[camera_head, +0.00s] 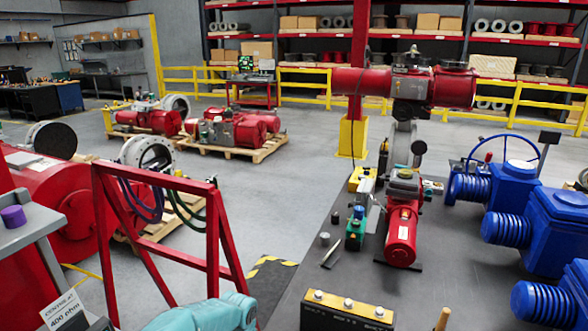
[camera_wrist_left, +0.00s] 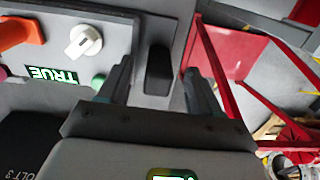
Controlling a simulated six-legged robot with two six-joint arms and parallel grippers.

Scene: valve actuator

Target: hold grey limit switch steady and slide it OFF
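In the left wrist view, a dark grey upright block (camera_wrist_left: 158,72) stands against a light grey panel. It looks like the grey limit switch, but I see no label on it. My left gripper (camera_wrist_left: 157,80) is open. One finger is on each side of the block, with a visible gap on both sides. I cannot tell how far ahead of the fingertips the block is. The left gripper's fingers do not show in the head view. My right gripper is not in view.
Left of the fingers are a white knob (camera_wrist_left: 83,42), an orange knob (camera_wrist_left: 14,32) and a lit TRUE display (camera_wrist_left: 57,75). A red frame (camera_head: 165,185) stands beside a grey box with a purple knob (camera_head: 13,216). A dark bench (camera_head: 440,280) holds red and blue actuators.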

